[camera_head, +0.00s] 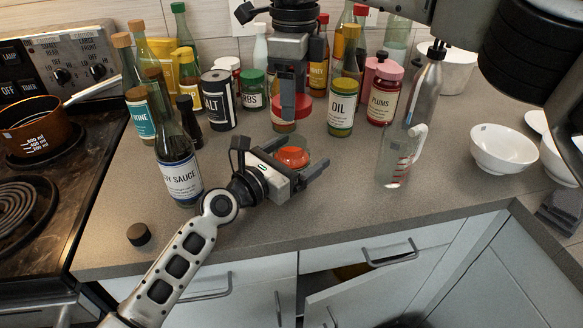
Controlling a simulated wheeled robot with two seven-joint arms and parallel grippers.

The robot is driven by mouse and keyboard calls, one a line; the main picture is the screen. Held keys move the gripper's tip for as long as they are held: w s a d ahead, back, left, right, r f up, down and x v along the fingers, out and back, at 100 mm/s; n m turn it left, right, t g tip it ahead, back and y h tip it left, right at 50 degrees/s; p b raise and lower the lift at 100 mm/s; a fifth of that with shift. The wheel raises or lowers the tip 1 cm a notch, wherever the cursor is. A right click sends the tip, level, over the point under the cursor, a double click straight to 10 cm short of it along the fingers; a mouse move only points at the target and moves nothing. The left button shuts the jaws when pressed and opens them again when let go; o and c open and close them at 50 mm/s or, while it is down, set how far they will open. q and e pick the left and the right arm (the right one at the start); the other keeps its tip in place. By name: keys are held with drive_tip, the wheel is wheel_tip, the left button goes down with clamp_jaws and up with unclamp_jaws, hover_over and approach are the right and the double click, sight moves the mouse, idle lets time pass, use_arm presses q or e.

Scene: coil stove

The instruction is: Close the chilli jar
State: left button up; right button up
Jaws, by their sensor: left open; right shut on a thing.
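An open glass jar with orange-red contents (293,156), which looks like the chilli jar, stands on the counter near its front. My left gripper (297,162) is open, with its fingers on either side of the jar; I cannot tell whether they touch it. My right gripper (290,108) points down from above, just behind the jar. It is shut on a red lid (278,116), held above and apart from the jar as far as I can see. The gripper fingers hide part of the lid. The jar's label is not readable.
A soy sauce bottle (182,178) stands left of my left gripper, with a dark cap (138,234) in front. An oil jar (341,108), a plums jar (384,97) and a glass measuring jug (396,165) stand to the right. The front counter is mostly clear.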

use_arm(q)
drive_tip(key=c, duration=1.5)
drive_tip(key=shift+o, duration=0.2)
use_arm(e)
hover_over(293, 142)
drive_tip(key=shift+f, duration=2.5)
drive_tip(key=shift+f, duration=0.85)
drive_tip(key=shift+f, duration=0.55)
